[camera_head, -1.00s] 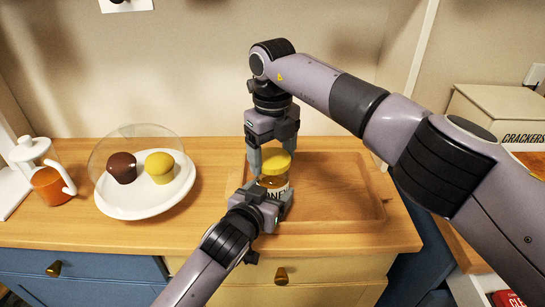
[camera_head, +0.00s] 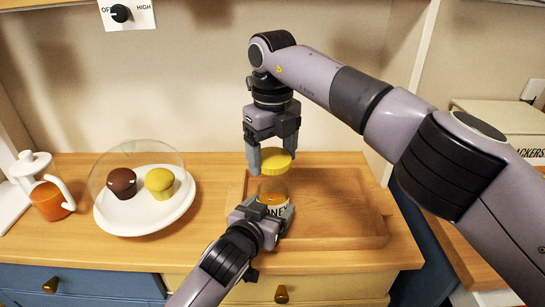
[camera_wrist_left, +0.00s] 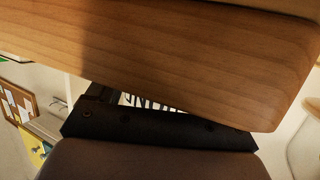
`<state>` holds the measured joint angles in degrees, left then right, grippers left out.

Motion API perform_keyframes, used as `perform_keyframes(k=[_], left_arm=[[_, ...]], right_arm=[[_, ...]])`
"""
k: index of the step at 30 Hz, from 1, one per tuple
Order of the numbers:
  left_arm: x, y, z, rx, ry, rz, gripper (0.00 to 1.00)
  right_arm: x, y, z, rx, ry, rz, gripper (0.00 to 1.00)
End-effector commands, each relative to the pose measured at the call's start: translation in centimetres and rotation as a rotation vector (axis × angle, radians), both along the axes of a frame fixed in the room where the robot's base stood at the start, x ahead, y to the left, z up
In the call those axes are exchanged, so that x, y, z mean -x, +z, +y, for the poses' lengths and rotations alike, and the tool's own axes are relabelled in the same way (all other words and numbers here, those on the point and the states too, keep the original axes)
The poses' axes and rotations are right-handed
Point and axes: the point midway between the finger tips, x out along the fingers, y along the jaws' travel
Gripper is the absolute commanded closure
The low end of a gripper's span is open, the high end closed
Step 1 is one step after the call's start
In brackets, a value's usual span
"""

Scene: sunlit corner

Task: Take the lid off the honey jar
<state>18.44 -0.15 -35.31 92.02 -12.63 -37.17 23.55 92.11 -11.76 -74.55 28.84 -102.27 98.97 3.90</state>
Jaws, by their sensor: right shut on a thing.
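The yellow lid (camera_head: 277,161) is in my right gripper (camera_head: 270,160), which is shut on it and holds it above the jar with a visible gap. The honey jar (camera_head: 273,197) stands upright on the wooden tray (camera_head: 335,205), its open top showing amber honey. My left gripper (camera_head: 262,217) is low at the jar, its fingers around the jar's lower part and hiding some of it. Whether those fingers press on the jar cannot be told. In the left wrist view part of the jar's label (camera_wrist_left: 150,103) shows behind a dark gripper part.
A white plate (camera_head: 130,218) with a brown muffin (camera_head: 121,182) and a yellow muffin (camera_head: 160,183) under a clear dome is at left. A crackers box (camera_head: 500,118) is at right. The tray's right half is clear.

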Motion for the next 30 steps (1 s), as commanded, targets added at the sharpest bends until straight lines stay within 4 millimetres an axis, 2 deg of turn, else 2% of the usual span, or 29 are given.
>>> perform_keyframes(k=[9, 14, 30], left_arm=[[0.1, 0.0, 0.0, 0.0, 0.0, 0.0, 0.0], [0.9, 0.2, 0.4, 0.0, 0.0, 0.001, 0.0], [7.8, 2.6, 3.3, 0.0, 0.0, 0.001, 0.0]], right_arm=[[0.0, 0.0, 0.0, 0.0, 0.0, 0.0, 0.6], [0.0, 0.0, 0.0, 0.0, 0.0, 0.0, 0.6], [0.0, 0.3, 0.0, 0.0, 0.0, 0.0, 0.6]])
